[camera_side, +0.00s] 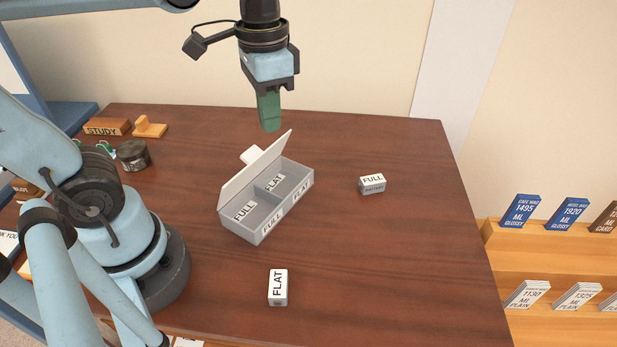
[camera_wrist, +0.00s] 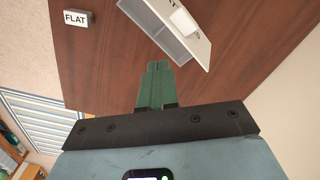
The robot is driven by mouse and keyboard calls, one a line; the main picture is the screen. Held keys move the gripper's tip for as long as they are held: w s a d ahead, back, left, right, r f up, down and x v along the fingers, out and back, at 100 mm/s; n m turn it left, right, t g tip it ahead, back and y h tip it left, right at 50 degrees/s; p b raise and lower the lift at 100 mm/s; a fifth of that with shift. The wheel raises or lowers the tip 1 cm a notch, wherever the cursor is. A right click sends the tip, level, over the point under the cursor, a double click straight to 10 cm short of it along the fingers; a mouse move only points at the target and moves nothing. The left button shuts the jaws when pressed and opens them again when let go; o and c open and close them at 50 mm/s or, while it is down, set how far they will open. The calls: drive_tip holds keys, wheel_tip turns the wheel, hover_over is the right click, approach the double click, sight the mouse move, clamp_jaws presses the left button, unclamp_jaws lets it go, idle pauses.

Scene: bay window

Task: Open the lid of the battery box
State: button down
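The battery box (camera_side: 262,236) is a grey two-compartment box in the middle of the brown table, with FULL and FLAT labels on its front. Its white lid (camera_side: 256,170) stands raised along the far-left long side, showing the compartments, with a white tab (camera_side: 250,155) on its outer face. The raised lid (camera_wrist: 199,40) and box (camera_wrist: 160,30) also show in the wrist view. My gripper (camera_side: 270,127) points down above and behind the box, apart from the lid. In the wrist view its green fingers (camera_wrist: 157,66) are together with nothing between them.
A block marked FULL (camera_side: 372,185) lies right of the box, and one marked FLAT (camera_side: 278,287) lies in front. A dark jar (camera_side: 134,155) and a STUDY block (camera_side: 106,128) are at the back left. The table's right side is mostly clear.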

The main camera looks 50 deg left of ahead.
drive_tip(key=shift+s+a+r, duration=0.2)
drive_tip(key=shift+a, duration=0.35)
drive_tip(key=shift+s+a+r, duration=0.15)
drive_tip(key=shift+a, duration=0.4)
drive_tip(key=shift+a, duration=0.15)
drive_tip(key=shift+s+a+r, duration=0.1)
drive_tip(key=shift+s+a, duration=0.25)
drive_tip(key=shift+a, duration=0.55)
drive_tip(key=shift+s+a+r, duration=0.1)
drive_tip(key=shift+s+a, duration=0.2)
drive_tip(key=shift+a, duration=0.55)
drive_tip(key=shift+d+r, duration=0.1)
drive_tip(key=shift+w+d+r, duration=0.25)
drive_tip(key=shift+d+r, duration=0.45)
drive_tip(key=shift+w+d+r, duration=0.25)
drive_tip(key=shift+d+r, duration=0.4)
drive_tip(key=shift+r, duration=0.05)
